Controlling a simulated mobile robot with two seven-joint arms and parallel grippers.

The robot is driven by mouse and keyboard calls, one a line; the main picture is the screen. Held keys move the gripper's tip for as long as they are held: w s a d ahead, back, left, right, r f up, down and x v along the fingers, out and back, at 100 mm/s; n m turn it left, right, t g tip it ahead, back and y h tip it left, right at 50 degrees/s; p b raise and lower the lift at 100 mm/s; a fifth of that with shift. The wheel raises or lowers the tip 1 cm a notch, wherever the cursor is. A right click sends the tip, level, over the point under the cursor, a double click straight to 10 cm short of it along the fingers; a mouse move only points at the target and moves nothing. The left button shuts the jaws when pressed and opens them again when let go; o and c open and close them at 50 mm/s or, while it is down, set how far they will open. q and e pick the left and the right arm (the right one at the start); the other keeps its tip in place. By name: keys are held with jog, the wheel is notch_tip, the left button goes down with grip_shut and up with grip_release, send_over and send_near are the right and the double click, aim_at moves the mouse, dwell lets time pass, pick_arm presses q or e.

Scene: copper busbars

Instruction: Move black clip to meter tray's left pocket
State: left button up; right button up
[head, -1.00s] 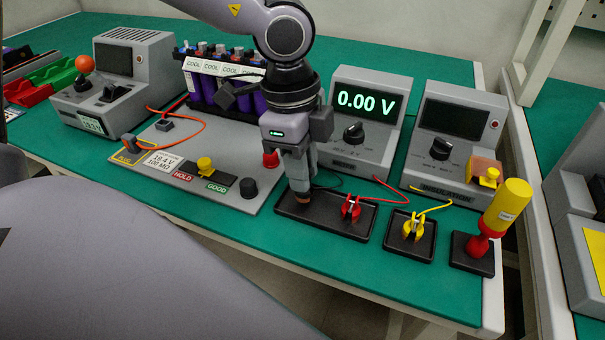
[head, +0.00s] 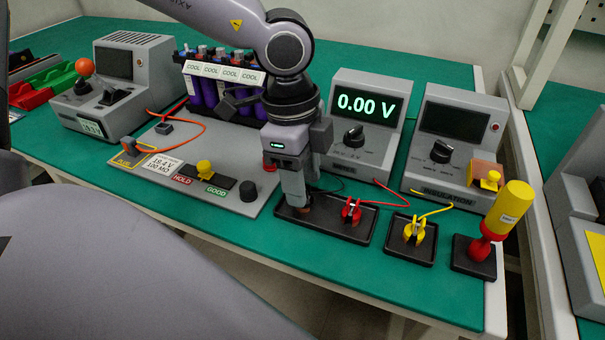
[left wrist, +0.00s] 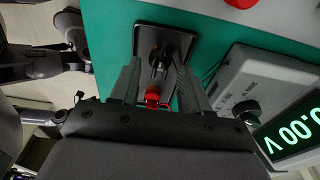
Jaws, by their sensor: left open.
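The black clip (left wrist: 159,60) stands in the dark meter tray (left wrist: 180,37) in the left wrist view, between my left gripper's fingers. In the head view the clip is hidden behind the gripper. My left gripper (head: 296,203) points down at the left part of the meter tray (head: 340,230). Its fingers also show in the left wrist view (left wrist: 158,80), spread on both sides of the clip. I cannot tell whether they touch it. The red clip (head: 351,211) stands in the tray's right part.
The voltage meter (head: 362,130) stands behind the tray. The grey test panel (head: 225,180) lies to the left. Green bench is free in front.

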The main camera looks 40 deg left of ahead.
pick_arm(q)
notch_tip(320, 180, up, 12)
jog(key=a+p, duration=0.1)
jog(key=p, duration=0.1)
jog(key=shift+s+a, duration=0.15)
jog(key=shift+a, duration=0.05)
pick_arm(e)
jog(key=shift+s+d+f+g+h, duration=0.2)
jog(key=shift+s+d+f, duration=0.1)
jog(key=shift+d, duration=0.2)
jog(key=shift+s+d+f+g+h, duration=0.1)
jog(key=shift+s+d+f+h, duration=0.15)
jog(key=shift+d, duration=0.2)
